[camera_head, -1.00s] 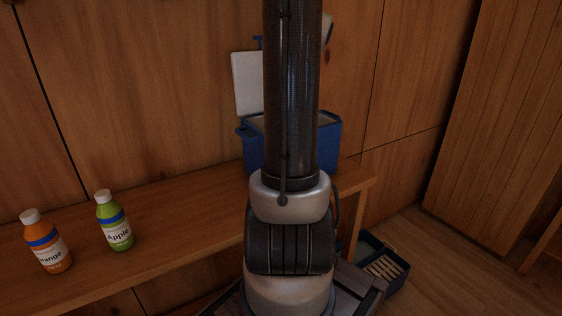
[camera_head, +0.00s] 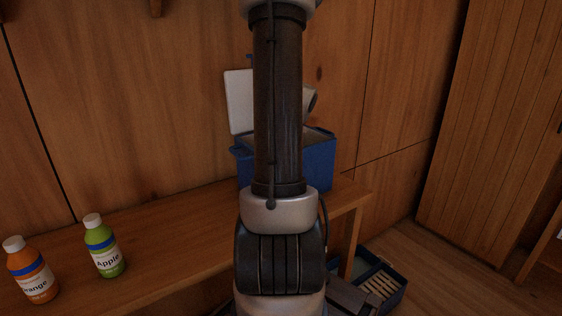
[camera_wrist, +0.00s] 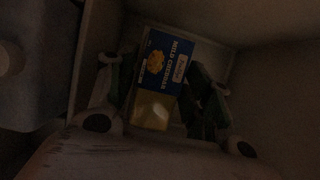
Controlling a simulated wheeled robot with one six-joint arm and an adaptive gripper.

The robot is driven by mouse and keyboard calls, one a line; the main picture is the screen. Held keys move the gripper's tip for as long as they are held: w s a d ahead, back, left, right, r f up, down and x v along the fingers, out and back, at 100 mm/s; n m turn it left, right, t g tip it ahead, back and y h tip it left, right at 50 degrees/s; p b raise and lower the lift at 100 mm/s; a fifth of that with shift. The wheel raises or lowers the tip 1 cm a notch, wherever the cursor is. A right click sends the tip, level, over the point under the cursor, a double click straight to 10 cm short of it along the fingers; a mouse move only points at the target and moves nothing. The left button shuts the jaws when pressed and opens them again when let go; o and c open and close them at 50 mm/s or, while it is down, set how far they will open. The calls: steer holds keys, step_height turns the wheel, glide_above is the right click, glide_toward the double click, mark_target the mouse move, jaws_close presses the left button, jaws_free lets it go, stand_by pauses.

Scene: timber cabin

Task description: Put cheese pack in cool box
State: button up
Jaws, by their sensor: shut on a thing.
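The cheese pack (camera_wrist: 160,78), blue and yellow with "Mild Cheddar" on its label, shows in the dark wrist view. My gripper (camera_wrist: 158,92) is shut on it, one finger on each side. Pale walls stand around pack and fingers, as of the inside of a box. Whether the pack touches the bottom, I cannot tell. In the head view the blue cool box (camera_head: 318,165) stands on the bench with its white-lined lid (camera_head: 239,100) open.
A wooden bench (camera_head: 165,230) runs along the timber wall. An orange bottle (camera_head: 33,275) and a green apple bottle (camera_head: 104,250) stand on its left part. A dark crate (camera_head: 385,285) sits on the floor at right. A pale rounded object (camera_wrist: 8,58) lies left in the wrist view.

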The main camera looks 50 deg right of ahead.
steer(key=shift+f, duration=0.25)
steer(key=shift+f, duration=0.35)
steer(key=o, duration=1.3)
